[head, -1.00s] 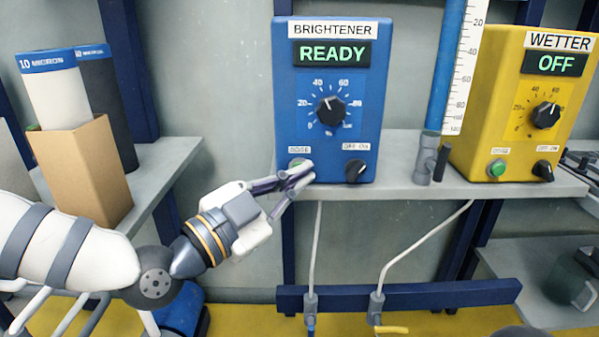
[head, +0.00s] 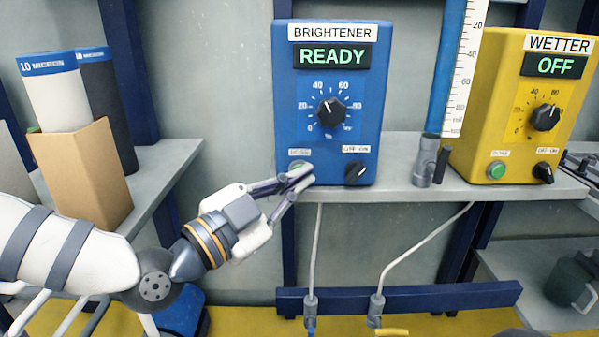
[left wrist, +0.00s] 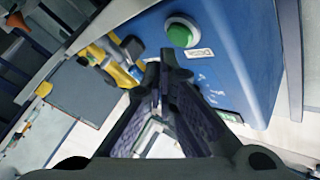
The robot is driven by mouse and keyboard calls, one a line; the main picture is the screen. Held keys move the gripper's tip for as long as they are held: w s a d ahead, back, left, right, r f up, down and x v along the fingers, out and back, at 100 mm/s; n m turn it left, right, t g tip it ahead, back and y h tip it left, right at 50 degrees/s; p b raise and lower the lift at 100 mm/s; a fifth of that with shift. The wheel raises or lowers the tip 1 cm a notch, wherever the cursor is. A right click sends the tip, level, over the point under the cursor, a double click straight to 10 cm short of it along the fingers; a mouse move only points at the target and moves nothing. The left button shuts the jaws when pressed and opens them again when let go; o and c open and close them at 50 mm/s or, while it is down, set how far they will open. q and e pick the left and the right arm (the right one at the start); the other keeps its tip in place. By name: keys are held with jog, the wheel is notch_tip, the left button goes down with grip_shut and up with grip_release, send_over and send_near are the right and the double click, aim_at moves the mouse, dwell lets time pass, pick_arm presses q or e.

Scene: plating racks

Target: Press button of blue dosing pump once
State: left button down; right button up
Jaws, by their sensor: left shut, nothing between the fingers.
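The blue dosing pump (head: 330,85) is labelled BRIGHTENER and its display (head: 331,56) reads READY. It stands upright on a grey shelf. My left gripper (head: 306,178) is shut and empty, its fingertips close to the pump's lower left front, partly over its green button (head: 296,166). In the left wrist view the green button (left wrist: 181,32) on the blue pump (left wrist: 232,60) shows clear, beyond the shut fingertips (left wrist: 165,60). I cannot tell that they touch it. The black OFF-ON knob (head: 355,171) is to the right of the button. The right gripper is not in view.
A yellow pump (head: 525,100) labelled WETTER, display OFF, stands to the right. A tall blue and white scale (head: 462,65) and a grey pipe fitting (head: 425,165) stand between them. A cardboard box (head: 85,175) with a white cylinder is at the left.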

pick_arm(q)
jog(key=shift+w, duration=0.1)
jog(key=shift+w, duration=0.3)
jog(key=shift+w, duration=0.55)
dwell(0.8)
jog(key=shift+s, duration=0.15)
jog(key=shift+s+p, duration=0.45)
jog(key=shift+s, duration=0.35)
